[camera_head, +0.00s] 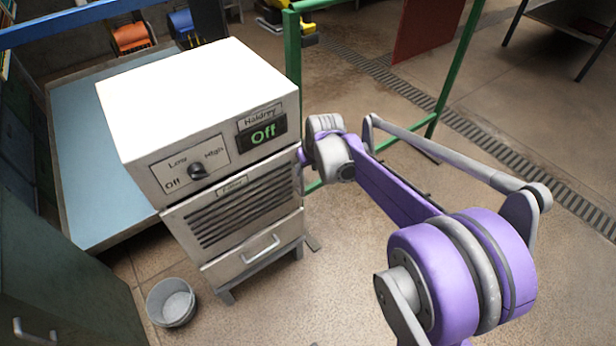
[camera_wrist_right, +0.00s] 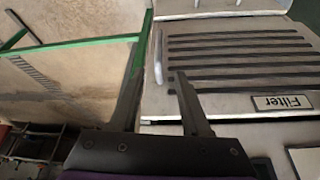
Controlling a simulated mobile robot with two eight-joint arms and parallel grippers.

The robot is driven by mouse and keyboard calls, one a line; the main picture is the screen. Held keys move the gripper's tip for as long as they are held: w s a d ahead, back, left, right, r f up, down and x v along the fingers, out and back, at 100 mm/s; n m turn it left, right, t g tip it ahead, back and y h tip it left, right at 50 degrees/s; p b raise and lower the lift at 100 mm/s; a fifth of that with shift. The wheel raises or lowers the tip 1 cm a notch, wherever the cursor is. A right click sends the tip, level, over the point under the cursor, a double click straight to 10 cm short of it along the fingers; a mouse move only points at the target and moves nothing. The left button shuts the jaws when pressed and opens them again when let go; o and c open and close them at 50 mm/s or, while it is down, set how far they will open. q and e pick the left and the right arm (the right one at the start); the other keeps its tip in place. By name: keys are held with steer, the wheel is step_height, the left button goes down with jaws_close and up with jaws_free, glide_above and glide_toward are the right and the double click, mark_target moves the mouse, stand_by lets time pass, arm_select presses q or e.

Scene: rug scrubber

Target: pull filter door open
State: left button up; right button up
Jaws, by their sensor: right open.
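The filter door (camera_head: 235,205) is the dark-slatted panel on the front of a white machine (camera_head: 190,100), below the knob and the "Off" display. In the right wrist view the door (camera_wrist_right: 235,108) shows its slats and "Filter" label (camera_wrist_right: 283,102). A pale upright bar (camera_wrist_right: 158,58) lies along its edge. My right gripper (camera_wrist_right: 160,76) is open, its fingers apart near that edge, one beside the door and one in front of its face. I cannot tell whether they touch it. In the head view the fingers are hidden at the machine's right side. My left gripper is out of view.
A drawer front with a handle (camera_head: 260,249) sits below the door. A grey bucket (camera_head: 172,303) stands on the floor at front left. Green rails (camera_head: 293,65) run behind the machine. A dark cabinet (camera_head: 60,270) is at lower left.

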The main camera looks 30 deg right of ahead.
mark_target(303, 178)
steer(key=b+x, duration=0.1)
steer(key=x, duration=1)
steer(key=shift+w+d+b, duration=0.15)
steer(key=shift+d+b, duration=0.05)
steer(key=shift+b, duration=0.15)
jaws_close()
stand_by(0.9)
